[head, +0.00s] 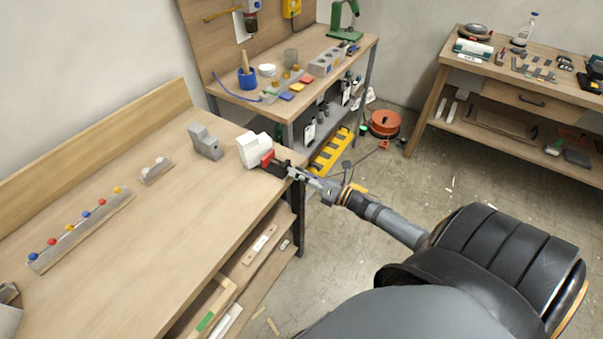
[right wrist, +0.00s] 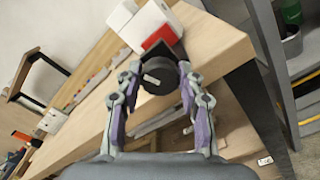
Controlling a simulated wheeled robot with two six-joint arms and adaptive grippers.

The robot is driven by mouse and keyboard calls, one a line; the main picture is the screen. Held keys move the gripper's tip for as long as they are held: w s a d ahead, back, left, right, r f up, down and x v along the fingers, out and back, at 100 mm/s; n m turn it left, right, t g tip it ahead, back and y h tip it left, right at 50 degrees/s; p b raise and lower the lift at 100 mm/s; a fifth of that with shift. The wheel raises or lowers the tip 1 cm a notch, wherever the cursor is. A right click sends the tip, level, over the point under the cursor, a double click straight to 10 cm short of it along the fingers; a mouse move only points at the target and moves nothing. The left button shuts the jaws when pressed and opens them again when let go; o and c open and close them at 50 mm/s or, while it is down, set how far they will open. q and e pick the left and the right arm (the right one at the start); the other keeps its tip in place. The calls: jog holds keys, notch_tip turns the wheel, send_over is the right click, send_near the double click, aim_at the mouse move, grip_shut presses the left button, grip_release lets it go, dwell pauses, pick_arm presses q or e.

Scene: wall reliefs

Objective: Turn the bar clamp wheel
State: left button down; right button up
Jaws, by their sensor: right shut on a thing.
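The bar clamp is at the right end of the wooden bench in the head view, with a white body (head: 254,149), a red part (head: 267,159) and a black wheel (head: 281,168) facing my right arm. In the right wrist view the round black wheel (right wrist: 158,78) has a light handle across its face, and the red part (right wrist: 158,36) is behind it. My right gripper (head: 293,173) reaches the wheel from the bench's edge. Its two fingers are on either side of the wheel, shut on it, in the right wrist view (right wrist: 158,74). My left gripper is not in view.
A grey block (head: 205,143) stands left of the clamp. A rail with coloured knobs (head: 82,229) and a small rail (head: 156,171) lie farther left. A second bench with tools (head: 343,74) is behind. The floor (head: 460,190) to the right is mostly open.

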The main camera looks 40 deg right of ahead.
jog(key=n+p, duration=1.3)
jog(key=n, duration=0.4)
jog(key=shift+s+a+f+n, duration=0.1)
jog(key=shift+n, duration=0.2)
dwell(3.2)
